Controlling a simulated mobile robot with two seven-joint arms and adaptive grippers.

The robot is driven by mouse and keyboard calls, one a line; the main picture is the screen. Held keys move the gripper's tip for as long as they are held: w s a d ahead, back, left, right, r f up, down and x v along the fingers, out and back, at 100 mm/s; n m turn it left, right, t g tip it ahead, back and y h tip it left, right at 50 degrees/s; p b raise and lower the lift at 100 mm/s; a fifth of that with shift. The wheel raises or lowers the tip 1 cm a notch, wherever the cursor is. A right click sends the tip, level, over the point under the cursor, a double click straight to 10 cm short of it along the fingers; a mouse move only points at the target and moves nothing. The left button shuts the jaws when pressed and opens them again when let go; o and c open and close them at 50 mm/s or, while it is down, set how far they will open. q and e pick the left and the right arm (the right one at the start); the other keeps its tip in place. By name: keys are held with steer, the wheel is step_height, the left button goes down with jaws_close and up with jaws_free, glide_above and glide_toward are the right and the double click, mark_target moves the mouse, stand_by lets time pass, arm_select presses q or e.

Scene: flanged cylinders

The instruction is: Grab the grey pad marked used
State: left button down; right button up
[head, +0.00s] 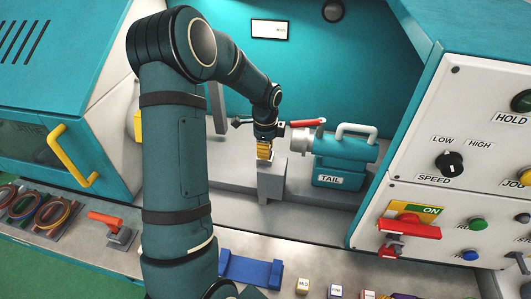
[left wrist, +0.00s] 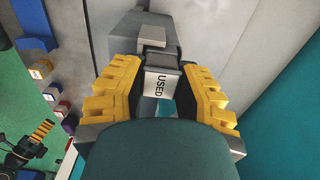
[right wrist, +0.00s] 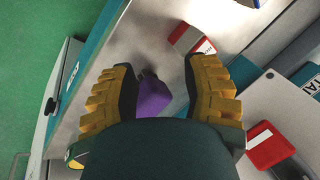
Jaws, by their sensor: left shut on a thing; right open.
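The grey pad (left wrist: 162,83), with a white face reading USED, sits between the fingers of my left gripper (left wrist: 160,78) in the left wrist view. The gripper is shut on it. In the head view my left gripper (head: 264,151) is above a grey block (head: 271,181) on the machine bed, and the pad is mostly hidden there. My right gripper (right wrist: 162,68) is open in the right wrist view. A purple piece (right wrist: 152,96) shows between its fingers; I cannot tell how far below them it is.
The teal tailstock marked TAIL (head: 342,160) stands right of the left gripper, with a red handle (head: 307,123) close by. A control panel (head: 455,140) borders the right. A blue holder (head: 250,270) and several small labelled blocks (head: 303,286) line the front ledge.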

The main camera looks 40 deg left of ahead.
stand_by(0.3)
arm_select(q)
step_height(320, 180, up, 18)
steer(key=p, duration=0.1)
stand_by(0.4)
steer(key=shift+f, duration=0.1)
